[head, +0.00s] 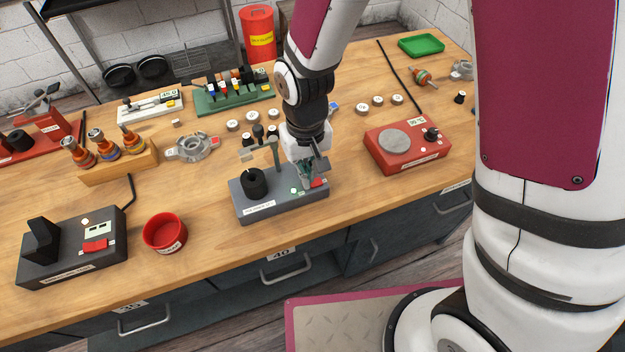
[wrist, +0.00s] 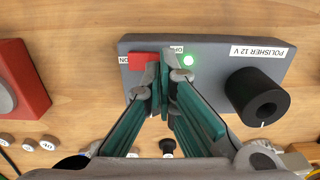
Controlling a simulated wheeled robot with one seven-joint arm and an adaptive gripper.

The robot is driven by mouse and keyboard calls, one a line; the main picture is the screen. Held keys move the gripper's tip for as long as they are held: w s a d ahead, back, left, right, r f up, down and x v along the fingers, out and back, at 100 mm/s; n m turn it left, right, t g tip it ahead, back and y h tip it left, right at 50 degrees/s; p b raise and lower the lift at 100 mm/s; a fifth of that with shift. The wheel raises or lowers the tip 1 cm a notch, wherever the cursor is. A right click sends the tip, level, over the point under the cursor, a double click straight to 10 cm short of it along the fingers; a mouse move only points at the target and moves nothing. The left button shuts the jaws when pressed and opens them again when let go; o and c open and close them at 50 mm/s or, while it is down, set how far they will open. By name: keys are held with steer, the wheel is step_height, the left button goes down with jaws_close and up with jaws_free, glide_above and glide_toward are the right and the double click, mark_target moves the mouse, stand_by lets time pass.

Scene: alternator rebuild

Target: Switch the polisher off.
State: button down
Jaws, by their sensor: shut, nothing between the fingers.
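The polisher is a grey box (head: 262,206) at the table's front middle, labelled "POLISHER 12 V" in the wrist view (wrist: 215,82). A black drum (head: 254,183) stands on its left part, also seen in the wrist view (wrist: 257,95). Its red rocker switch (wrist: 143,61) has the ON label at its left and the OFF label at its right. A green lamp (wrist: 189,60) beside it is lit. My gripper (head: 306,186) is shut and empty, pointing down over the box. Its fingertips (wrist: 167,76) are at the switch's OFF end and partly hide it. I cannot tell whether they touch.
A red device (head: 385,161) with a grey disc stands to the right. A red bowl (head: 148,238) and a black device (head: 70,268) with a red switch stand left. A thin stand (head: 277,155) rises just behind the polisher. Small round parts (head: 232,125) lie behind.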

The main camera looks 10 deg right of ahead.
steer(key=shift+f+b, duration=0.3)
steer(key=shift+f, duration=0.4)
stand_by(0.3)
steer(key=shift+s+r+p, duration=0.1)
steer(key=shift+r+p, duration=1.8)
steer(key=shift+r, duration=1.65)
steer(key=shift+r, duration=0.1)
steer(key=d+r+t, duration=0.1)
steer(key=d+r, duration=0.4)
steer(key=r, duration=0.4)
steer(key=s+d+r+m+t, duration=0.1)
steer(key=s+d+r+t, duration=0.1)
steer(key=s+d+r, duration=0.3)
steer(key=s+d+r+m+t, duration=0.2)
steer(key=s+d+r, duration=0.4)
steer(key=s+r, duration=0.4)
steer(key=shift+r+t, duration=0.3)
steer(key=shift+r, duration=0.6)
